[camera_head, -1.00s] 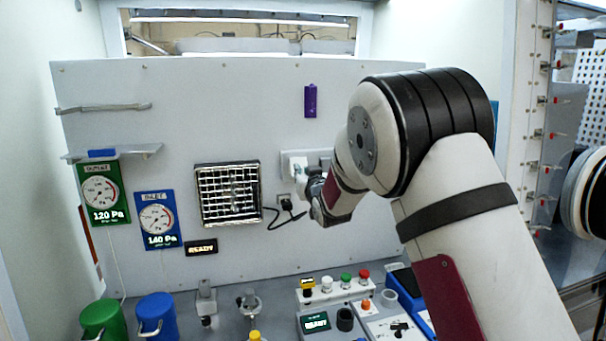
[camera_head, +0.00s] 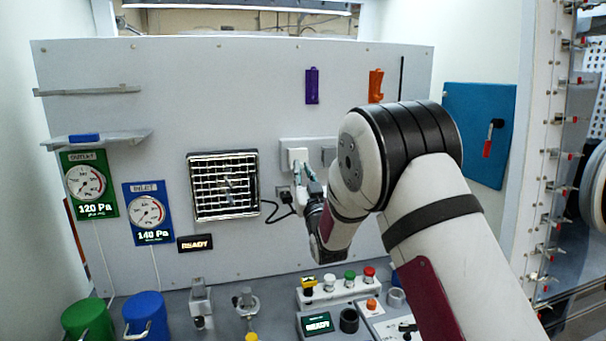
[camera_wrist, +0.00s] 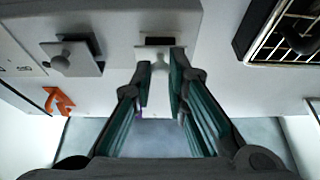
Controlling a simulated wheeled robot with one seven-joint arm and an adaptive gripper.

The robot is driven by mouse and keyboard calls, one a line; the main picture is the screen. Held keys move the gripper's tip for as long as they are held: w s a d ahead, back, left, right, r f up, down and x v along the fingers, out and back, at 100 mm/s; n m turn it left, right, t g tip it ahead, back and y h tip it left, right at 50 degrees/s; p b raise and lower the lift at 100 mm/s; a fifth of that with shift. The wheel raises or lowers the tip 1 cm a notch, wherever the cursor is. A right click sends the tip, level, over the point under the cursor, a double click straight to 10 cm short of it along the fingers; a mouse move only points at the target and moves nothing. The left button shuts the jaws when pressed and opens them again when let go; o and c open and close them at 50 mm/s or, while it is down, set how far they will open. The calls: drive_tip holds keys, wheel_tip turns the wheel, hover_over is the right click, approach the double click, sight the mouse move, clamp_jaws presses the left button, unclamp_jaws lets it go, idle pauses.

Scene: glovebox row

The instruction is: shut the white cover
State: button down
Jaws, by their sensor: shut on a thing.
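The white cover (camera_head: 298,157) sits on a grey plate on the upright panel, right of the square grille. It also shows in the wrist view (camera_wrist: 153,88), with a small knob on it. A dark opening (camera_wrist: 160,41) is bare beside the cover's edge. My gripper (camera_head: 307,178) reaches up to the cover from below right in the head view. In the wrist view its teal-padded fingers (camera_wrist: 161,64) are shut on the white cover at its knob. The fingers hide part of the cover's sides.
A grey cover (camera_wrist: 75,59) with a knob sits beside the white one, partly over another dark opening. A plug with a black cable (camera_head: 287,197) is just below left. The grille (camera_head: 223,186) is further left. Control boxes with buttons (camera_head: 340,285) stand below.

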drive_tip(key=shift+w+a+f+t+b, duration=0.1)
drive_tip(key=shift+w+f+t+b, duration=0.25)
drive_tip(key=shift+b, duration=0.2)
drive_tip(key=shift+s, duration=0.1)
drive_tip(key=c, duration=1.6)
unclamp_jaws()
drive_tip(key=v, duration=1.2)
drive_tip(key=shift+f, duration=0.2)
